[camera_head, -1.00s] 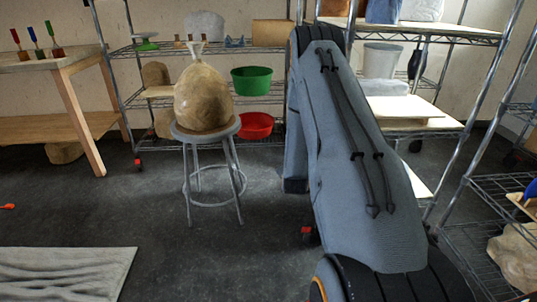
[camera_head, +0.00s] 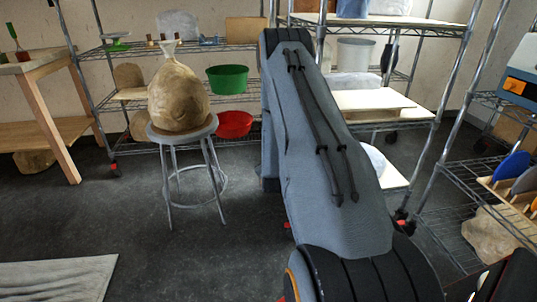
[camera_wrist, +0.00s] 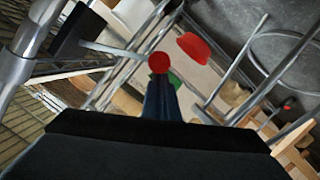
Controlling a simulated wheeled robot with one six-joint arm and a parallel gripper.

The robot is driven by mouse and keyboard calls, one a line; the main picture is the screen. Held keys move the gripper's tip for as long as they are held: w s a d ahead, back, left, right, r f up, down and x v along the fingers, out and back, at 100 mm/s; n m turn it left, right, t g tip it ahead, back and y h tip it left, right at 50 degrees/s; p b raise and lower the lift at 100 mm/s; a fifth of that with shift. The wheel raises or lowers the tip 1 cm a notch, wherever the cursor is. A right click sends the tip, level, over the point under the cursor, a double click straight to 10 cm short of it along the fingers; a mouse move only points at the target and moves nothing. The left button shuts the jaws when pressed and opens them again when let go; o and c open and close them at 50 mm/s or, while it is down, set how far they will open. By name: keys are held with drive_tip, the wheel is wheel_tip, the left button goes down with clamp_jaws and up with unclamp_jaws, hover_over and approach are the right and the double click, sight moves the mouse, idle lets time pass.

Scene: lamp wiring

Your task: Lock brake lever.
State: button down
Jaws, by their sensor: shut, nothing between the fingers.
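In the wrist view a lever shows as a thin grey rod with a round red knob (camera_wrist: 159,63) at its end. The rod runs left to a dark block (camera_wrist: 77,30) beside a metal post. My gripper (camera_wrist: 161,84) is shut and empty, a dark narrow shape pointing up the picture. Its tip lies just below the knob; I cannot tell whether they touch. In the head view my arm hides the gripper, and I cannot make out the lever there.
A wire rack (camera_head: 330,22) stands behind my arm, with another rack (camera_head: 455,165) at the right. A stool (camera_head: 182,135) carries a wrapped bundle (camera_head: 178,92). A green bowl (camera_head: 227,78) and red bowl (camera_head: 234,124) sit on shelves behind. Floor at the left is mostly clear.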

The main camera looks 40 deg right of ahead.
drive_tip(key=s+a+r+p, duration=0.2)
drive_tip(key=s+a+r, duration=0.3)
drive_tip(key=a, duration=0.3)
drive_tip(key=shift+s, duration=0.9)
drive_tip(key=shift+r, duration=0.1)
